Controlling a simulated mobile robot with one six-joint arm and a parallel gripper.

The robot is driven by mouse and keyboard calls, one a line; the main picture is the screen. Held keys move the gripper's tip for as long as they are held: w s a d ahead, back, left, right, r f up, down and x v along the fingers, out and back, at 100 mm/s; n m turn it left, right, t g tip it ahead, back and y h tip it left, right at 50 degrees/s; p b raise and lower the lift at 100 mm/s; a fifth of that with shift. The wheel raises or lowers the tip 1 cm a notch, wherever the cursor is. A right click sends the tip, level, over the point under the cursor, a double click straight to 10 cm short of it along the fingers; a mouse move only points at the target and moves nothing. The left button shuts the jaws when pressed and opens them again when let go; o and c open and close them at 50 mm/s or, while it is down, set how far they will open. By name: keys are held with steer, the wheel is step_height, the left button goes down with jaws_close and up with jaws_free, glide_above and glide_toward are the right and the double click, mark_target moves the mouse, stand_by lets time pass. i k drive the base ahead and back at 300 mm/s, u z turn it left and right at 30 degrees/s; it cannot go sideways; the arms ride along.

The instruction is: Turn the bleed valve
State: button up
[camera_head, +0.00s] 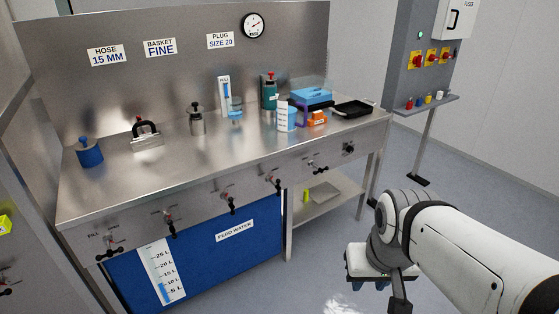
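Several small valves with red and black handles line the front panel of the steel bench (130,195). One sits at the far left (110,245), others in the middle (229,202) and toward the right (317,166). Their labels are too small to read surely, so I cannot tell which is the bleed valve. A dark round knob (348,148) is at the panel's right end. My gripper (369,286) hangs in front of the bench at lower right, apart from every valve. It points down and its fingers are partly hidden, so its opening is unclear.
A blue feed water tank (210,262) and a low shelf (325,195) are under the bench. Canisters, a clamp-like tool (147,135) and a black tray (354,107) stand on top. A grey control column (415,85) is at right. The floor around my gripper is clear.

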mark_target(277, 186)
steer(key=z, duration=0.05)
steer(key=i, duration=1)
steer(key=u, duration=0.05)
